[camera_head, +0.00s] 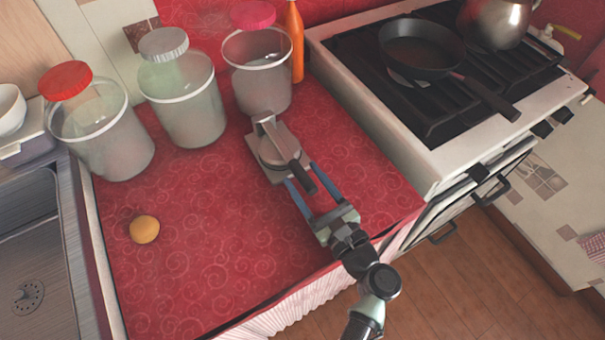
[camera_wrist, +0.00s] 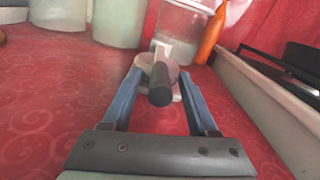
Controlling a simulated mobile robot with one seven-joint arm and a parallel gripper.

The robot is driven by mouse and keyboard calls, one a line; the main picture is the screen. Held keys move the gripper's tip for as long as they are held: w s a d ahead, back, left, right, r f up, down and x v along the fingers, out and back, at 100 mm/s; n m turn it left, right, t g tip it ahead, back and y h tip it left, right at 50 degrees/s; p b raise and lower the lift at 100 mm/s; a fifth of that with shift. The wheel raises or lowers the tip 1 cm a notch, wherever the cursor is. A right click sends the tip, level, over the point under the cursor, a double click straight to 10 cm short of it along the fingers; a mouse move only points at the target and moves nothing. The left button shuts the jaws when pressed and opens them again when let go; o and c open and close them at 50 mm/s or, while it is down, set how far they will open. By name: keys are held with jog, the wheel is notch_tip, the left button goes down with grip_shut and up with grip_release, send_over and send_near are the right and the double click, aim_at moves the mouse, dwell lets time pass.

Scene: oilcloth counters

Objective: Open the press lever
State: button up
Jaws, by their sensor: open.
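The press (camera_head: 277,152) stands on the red counter, with a light metal body and a dark lever (camera_head: 302,176) that lies over its top and points toward me. In the wrist view the dark lever end (camera_wrist: 160,88) faces the camera, with the pale press body (camera_wrist: 146,62) behind it. My gripper (camera_head: 298,178) is open, its two blue fingers on either side of the lever. In the wrist view the fingers (camera_wrist: 158,82) also straddle the lever, with visible gaps on both sides. I cannot tell whether the fingertips touch the press body.
Jars with red (camera_head: 100,130), grey (camera_head: 182,105) and pink (camera_head: 258,80) lids stand behind and left. An orange bottle (camera_head: 295,42) is at the back. A stove with a pan (camera_head: 422,50) is right. A yellow-orange round item (camera_head: 145,229) lies front left, with clear counter around it.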

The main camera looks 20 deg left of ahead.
jog(key=shift+w+a, duration=0.4)
jog(key=shift+a, duration=0.15)
grip_shut()
dwell(1.1)
